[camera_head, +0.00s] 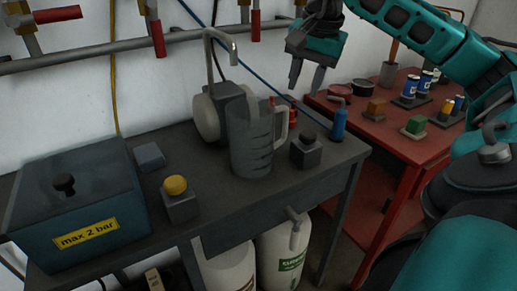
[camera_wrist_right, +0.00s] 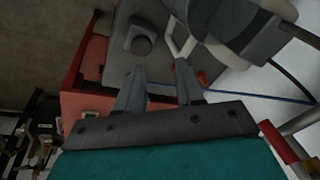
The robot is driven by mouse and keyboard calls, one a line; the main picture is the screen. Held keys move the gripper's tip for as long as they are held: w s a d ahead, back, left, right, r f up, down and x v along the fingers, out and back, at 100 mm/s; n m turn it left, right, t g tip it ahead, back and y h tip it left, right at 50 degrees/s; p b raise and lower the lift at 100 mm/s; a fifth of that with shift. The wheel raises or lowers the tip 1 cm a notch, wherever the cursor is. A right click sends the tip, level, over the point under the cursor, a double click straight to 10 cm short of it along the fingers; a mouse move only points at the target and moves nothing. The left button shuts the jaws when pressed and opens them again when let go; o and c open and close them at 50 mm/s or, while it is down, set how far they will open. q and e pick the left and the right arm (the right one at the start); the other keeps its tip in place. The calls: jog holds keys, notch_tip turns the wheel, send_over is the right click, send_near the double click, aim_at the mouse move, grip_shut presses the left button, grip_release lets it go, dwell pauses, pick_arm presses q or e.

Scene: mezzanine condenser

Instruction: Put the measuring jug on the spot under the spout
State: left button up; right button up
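The measuring jug (camera_head: 250,140) is grey and see-through with dark marks. It stands upright on the dark bench, its pale handle (camera_head: 282,122) toward the right. The bent spout (camera_head: 234,52) hangs higher, behind the jug in the picture. No marked spot shows; the jug may hide it. My right gripper (camera_head: 307,80) is open and empty, above and to the right of the jug, apart from it. In the right wrist view my open fingers (camera_wrist_right: 160,88) point toward the bench, and the handle (camera_wrist_right: 181,40) shows beyond them. My left gripper is out of view.
A grey block with a black knob (camera_head: 306,150) stands close right of the jug, a blue bottle (camera_head: 339,124) farther right. A yellow-button block (camera_head: 180,200) and a blue "max 2 bar" box (camera_head: 75,205) are left. A red table (camera_head: 400,140) holds small items.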

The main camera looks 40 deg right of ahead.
jog(key=s+a+r+n+t+h+b, duration=0.1)
jog(key=s+n+t+h+b, duration=0.1)
jog(key=h+b, duration=0.15)
jog(key=n+t+b, duration=0.3)
jog(key=n, duration=0.2)
send_near(270, 111)
jog(key=shift+h, duration=0.35)
jog(key=x, duration=0.2)
jog(key=b+x, duration=0.1)
jog(key=x, duration=0.1)
jog(key=b+x, duration=0.1)
jog(key=x, duration=0.1)
jog(key=shift+a+f, duration=0.1)
jog(key=shift+a, duration=0.2)
jog(key=shift+w+d+f, duration=0.15)
jog(key=shift+w+f, duration=0.05)
jog(key=shift+w, duration=0.05)
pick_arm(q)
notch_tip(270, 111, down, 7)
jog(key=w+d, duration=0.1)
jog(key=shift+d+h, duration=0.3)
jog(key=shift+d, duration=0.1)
pick_arm(e)
grip_shut()
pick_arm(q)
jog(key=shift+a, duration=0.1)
